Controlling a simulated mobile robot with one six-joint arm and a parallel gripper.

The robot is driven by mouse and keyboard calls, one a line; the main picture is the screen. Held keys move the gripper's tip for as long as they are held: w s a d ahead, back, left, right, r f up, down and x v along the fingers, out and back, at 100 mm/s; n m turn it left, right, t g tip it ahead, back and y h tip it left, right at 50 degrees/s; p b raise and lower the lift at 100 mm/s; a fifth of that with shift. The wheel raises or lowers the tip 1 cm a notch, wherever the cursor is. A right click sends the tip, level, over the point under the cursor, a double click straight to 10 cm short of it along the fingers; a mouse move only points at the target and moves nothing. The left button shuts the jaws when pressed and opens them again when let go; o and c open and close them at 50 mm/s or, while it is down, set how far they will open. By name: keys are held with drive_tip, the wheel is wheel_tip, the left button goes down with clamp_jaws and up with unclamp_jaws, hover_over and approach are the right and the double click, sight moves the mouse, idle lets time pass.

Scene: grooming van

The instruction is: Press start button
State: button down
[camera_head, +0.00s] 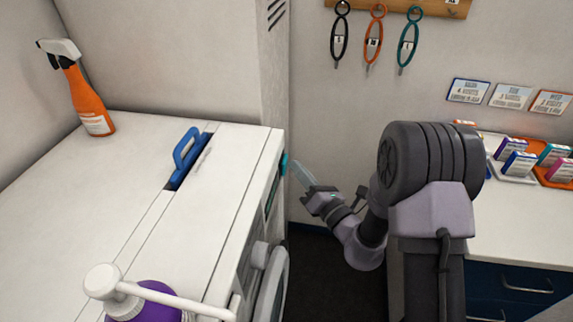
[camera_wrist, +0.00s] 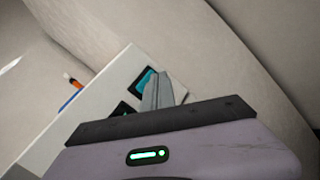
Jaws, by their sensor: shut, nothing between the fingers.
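A teal button (camera_head: 283,164) sits high on the front panel of the white machine (camera_head: 215,180), near its far corner. It also shows in the wrist view (camera_wrist: 146,82), partly hidden behind my fingers. My gripper (camera_head: 299,171) is shut and empty, with its fingers pointing at the panel. In the head view its tips are just right of the button, with a small gap. In the wrist view the fingers (camera_wrist: 158,90) overlap the button's right edge. I cannot tell whether they touch it. No lettering on the button can be read.
A blue handle (camera_head: 186,148), an orange spray bottle (camera_head: 88,98) and a purple pump bottle (camera_head: 150,302) are on the machine top. A round door (camera_head: 270,285) is on its front. A counter with cards (camera_head: 520,215) stands right. Leashes (camera_head: 374,40) hang behind.

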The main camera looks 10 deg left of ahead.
drive_tip(key=shift+a, duration=0.45)
idle(0.4)
idle(0.3)
drive_tip(key=shift+d, duration=0.9)
drive_tip(key=d, duration=0.5)
drive_tip(key=shift+s+b, duration=0.1)
drive_tip(key=shift+b, duration=0.2)
